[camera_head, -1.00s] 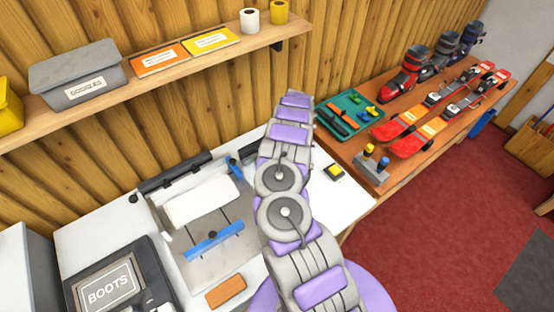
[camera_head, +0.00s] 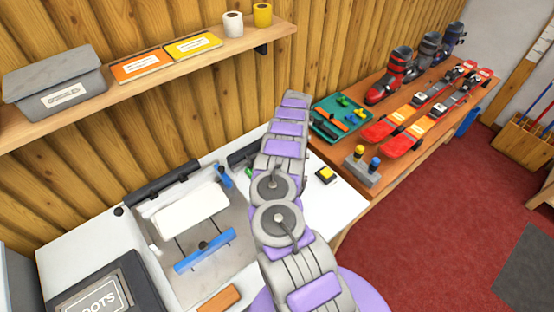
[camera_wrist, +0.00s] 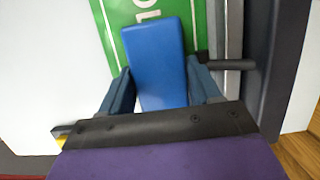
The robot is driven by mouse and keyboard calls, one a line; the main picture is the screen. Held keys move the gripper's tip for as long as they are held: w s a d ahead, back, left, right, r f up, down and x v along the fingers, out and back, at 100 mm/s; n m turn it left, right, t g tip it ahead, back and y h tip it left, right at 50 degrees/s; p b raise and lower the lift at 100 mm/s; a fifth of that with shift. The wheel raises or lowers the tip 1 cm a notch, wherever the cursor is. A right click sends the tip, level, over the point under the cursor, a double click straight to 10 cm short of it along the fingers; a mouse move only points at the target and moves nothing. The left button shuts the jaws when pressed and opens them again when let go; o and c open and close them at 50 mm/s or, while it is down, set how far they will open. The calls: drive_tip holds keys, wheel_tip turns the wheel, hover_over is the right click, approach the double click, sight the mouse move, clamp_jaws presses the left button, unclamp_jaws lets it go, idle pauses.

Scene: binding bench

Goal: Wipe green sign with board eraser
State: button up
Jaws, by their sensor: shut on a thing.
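In the wrist view my gripper (camera_wrist: 162,90) is shut on a blue block-shaped board eraser (camera_wrist: 158,55), with one finger on each side of it. The green sign (camera_wrist: 118,22), with white lettering and a white border, lies beyond and partly under the eraser. The eraser covers much of the sign, and I cannot tell whether the two touch.
A dark bar (camera_wrist: 228,64) juts in right of the eraser. In the head view, a yellow-topped button (camera_head: 325,174) sits right of my arm. A fixture with a blue bar (camera_head: 205,250) and an orange block (camera_head: 221,299) lie left. A shelf (camera_head: 150,77) runs above.

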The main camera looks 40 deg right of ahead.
drive_tip(key=shift+d+f+b, duration=0.15)
drive_tip(key=shift+d+b, duration=0.3)
drive_tip(key=shift+d, duration=0.3)
drive_tip(key=shift+d+r, duration=0.15)
drive_tip(key=shift+r, duration=0.1)
drive_tip(key=shift+a+r+p, duration=0.15)
drive_tip(key=shift+a+p, duration=0.5)
drive_tip(key=shift+a, duration=0.15)
drive_tip(key=shift+s+a+f+p, duration=0.15)
drive_tip(key=shift+a+p, duration=0.6)
drive_tip(key=shift+a, duration=0.7)
drive_tip(key=shift+w+a+f+p, duration=0.15)
drive_tip(key=shift+a+p, duration=0.55)
drive_tip(key=shift+a, duration=0.75)
drive_tip(key=shift+s+a+r+p, duration=0.1)
drive_tip(key=shift+a+p, duration=1.05)
drive_tip(key=shift+a, duration=1.15)
drive_tip(key=shift+s+a+p, duration=0.1)
drive_tip(key=shift+a+p, duration=0.25)
drive_tip(key=shift+a, duration=0.8)
drive_tip(key=shift+r+p, duration=1.95)
drive_tip(key=shift+r, duration=0.95)
